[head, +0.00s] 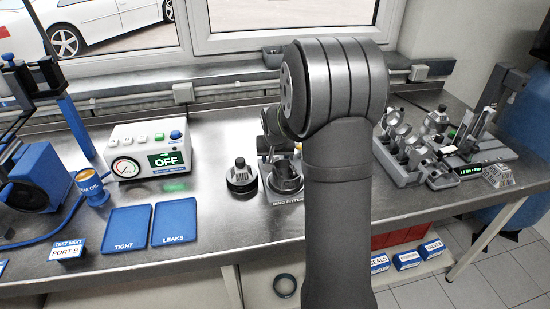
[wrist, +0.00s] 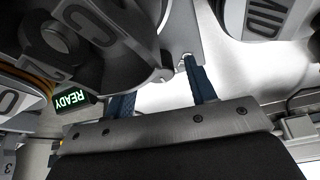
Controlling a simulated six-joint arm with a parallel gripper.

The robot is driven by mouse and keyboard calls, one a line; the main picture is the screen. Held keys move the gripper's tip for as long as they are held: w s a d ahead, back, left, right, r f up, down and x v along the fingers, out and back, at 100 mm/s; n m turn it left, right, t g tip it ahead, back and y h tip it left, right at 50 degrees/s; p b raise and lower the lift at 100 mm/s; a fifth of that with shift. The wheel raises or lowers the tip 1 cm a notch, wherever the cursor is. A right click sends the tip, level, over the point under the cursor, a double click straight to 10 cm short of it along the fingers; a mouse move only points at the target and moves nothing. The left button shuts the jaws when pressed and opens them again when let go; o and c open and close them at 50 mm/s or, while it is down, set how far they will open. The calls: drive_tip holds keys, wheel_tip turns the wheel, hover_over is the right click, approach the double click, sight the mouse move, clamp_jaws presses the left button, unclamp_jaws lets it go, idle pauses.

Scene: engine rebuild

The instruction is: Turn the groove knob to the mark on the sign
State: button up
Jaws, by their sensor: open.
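The ring fitter (head: 284,197) stands on the steel bench in the head view, partly hidden behind my arm. A dark round piece marked MID (head: 241,180) stands just left of it. In the wrist view, a piece marked MID (wrist: 265,18) is at the upper right, upside down. A dark grey round body with large pale characters (wrist: 95,35) fills the upper left, beside a lit READY display (wrist: 73,98). I cannot tell which part is the groove knob. My gripper (wrist: 162,92) is open, its blue fingers apart near the dark body; contact is unclear.
A pressure box reading OFF (head: 150,150), the blue TIGHT tray (head: 127,228) and the LEAKS tray (head: 174,225) are on the left. A grey rack (head: 405,165) with metal parts stands right of my arm. Bare bench shows in front of the ring fitter.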

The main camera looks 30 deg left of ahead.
drive_tip(key=shift+c, duration=0.2)
drive_tip(key=c, duration=0.9)
drive_tip(key=shift+c, duration=0.2)
drive_tip(key=shift+n, duration=0.8)
drive_tip(key=o, duration=1)
drive_tip(key=shift+y, duration=0.3)
